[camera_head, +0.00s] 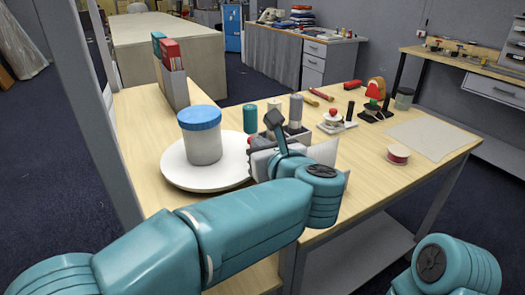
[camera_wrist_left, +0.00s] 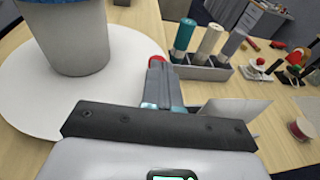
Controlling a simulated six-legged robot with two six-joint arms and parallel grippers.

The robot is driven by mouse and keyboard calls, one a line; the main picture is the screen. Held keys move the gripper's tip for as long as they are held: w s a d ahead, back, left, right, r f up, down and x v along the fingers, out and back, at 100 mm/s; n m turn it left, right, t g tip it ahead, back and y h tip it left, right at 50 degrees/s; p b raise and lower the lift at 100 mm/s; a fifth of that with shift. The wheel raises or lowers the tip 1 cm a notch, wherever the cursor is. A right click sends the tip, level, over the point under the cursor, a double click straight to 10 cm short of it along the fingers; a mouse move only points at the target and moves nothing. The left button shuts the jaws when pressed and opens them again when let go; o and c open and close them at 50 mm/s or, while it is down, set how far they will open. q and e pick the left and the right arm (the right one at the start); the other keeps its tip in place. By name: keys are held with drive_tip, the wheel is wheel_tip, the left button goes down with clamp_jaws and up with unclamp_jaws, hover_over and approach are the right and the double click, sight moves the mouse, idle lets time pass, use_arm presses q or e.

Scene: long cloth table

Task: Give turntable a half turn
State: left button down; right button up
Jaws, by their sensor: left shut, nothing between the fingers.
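The white round turntable (camera_head: 178,170) lies flat on the table at centre left. A grey tub with a blue lid (camera_head: 203,140) stands on it. In the left wrist view the turntable (camera_wrist_left: 30,110) fills the left side, with the tub (camera_wrist_left: 75,42) on it. My left gripper (camera_wrist_left: 157,66) is shut and empty, beside the turntable's right edge. A small red piece (camera_wrist_left: 157,60) shows just behind its fingertips; I cannot tell whether they touch it or what it belongs to. In the head view my left wrist hides part of the turntable's right side. My right gripper is out of view.
A grey holder (camera_wrist_left: 205,71) with several upright cylinders stands just beyond my left gripper. Binders (camera_head: 172,75) stand at the table's left edge. A red-rimmed spool (camera_head: 398,154) and a pale sheet (camera_head: 433,138) lie to the right. Small items stand at the back right.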

use_arm(q)
drive_tip(key=shift+w+f, duration=0.1)
drive_tip(key=shift+w, duration=0.8)
idle(0.4)
